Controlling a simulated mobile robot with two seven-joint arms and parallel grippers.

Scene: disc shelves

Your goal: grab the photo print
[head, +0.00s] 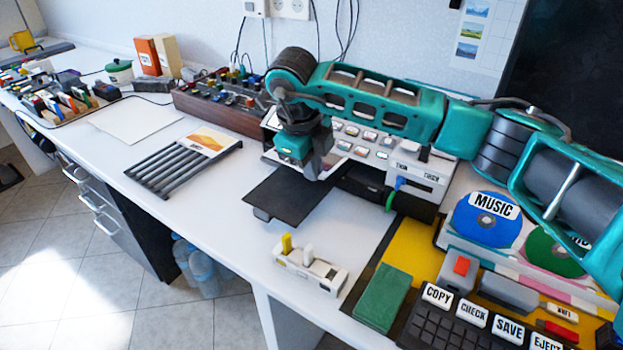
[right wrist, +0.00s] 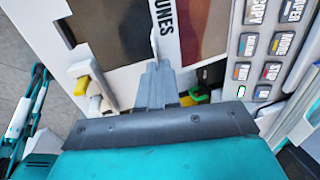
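The photo print (right wrist: 162,18) shows in the right wrist view as a white border lettered "DUNES" beside a brown, dark picture. It lies over a dark tray (head: 285,200) at the front of the white printer (head: 425,178). In the head view my right gripper hides most of the print. My right gripper (head: 318,172) points down over the tray. In the right wrist view its grey fingers (right wrist: 156,70) are close together at the print's white border. I cannot tell whether they are closed on it. My left gripper is not in view.
A white device with a yellow lever (head: 310,268) stands in front of the tray. A slatted rack with an orange print (head: 207,142) lies to the left. Discs (head: 487,218), a green block (head: 383,297) and labelled keys (head: 472,315) crowd the right. The left-middle tabletop is fairly clear.

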